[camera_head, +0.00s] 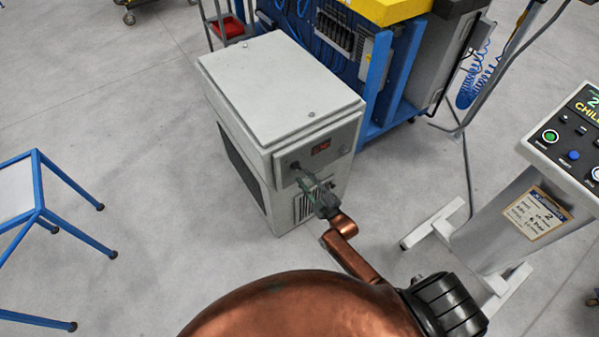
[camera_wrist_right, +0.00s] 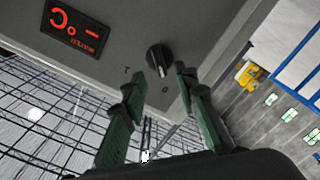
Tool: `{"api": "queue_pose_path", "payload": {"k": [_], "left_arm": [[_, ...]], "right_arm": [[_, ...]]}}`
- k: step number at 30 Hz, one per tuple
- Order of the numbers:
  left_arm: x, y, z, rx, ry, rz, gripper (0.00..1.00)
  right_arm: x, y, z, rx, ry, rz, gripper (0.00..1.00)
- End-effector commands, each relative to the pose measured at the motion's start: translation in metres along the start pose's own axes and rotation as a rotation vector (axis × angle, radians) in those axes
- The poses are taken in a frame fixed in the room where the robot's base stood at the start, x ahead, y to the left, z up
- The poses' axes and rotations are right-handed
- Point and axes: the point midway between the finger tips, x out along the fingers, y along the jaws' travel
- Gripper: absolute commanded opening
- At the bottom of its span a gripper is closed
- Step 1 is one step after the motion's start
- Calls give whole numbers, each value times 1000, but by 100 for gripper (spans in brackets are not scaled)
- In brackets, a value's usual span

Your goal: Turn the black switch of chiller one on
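The chiller (camera_head: 275,80) is a light grey box on the floor in the middle of the head view. Its front panel has a red-lit display (camera_head: 321,147), also in the right wrist view (camera_wrist_right: 76,30), and a black rotary switch (camera_head: 295,165). In the right wrist view the switch (camera_wrist_right: 158,58) sits near an "I" and an "O" mark, its pale pointer towards the "O". My right gripper (camera_head: 312,184) is at the panel. Its green fingers (camera_wrist_right: 160,84) are open and empty, one on each side just short of the switch; contact is not visible. My left gripper is out of view.
A control console (camera_head: 560,130) labelled with a 2 stands at the right on a white-footed base. A blue-framed rack (camera_head: 375,90) is behind the chiller. A blue-legged stool (camera_head: 38,190) is at the left. Open floor lies between stool and chiller.

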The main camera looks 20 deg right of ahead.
Motion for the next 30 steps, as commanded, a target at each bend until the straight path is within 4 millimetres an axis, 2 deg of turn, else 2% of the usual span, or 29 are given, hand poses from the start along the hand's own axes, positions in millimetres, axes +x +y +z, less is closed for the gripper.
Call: {"api": "queue_pose_path", "payload": {"k": [3, 9, 19, 30], "left_arm": [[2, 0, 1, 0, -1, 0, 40], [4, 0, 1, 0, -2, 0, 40], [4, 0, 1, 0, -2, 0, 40], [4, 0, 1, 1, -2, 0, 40]], "right_arm": [[20, -1, 0, 0, 0, -1, 28], [39, -1, 1, 1, -2, -2, 28], [43, -1, 1, 1, -2, -2, 28], [43, -1, 1, 1, -2, -2, 3]]}}
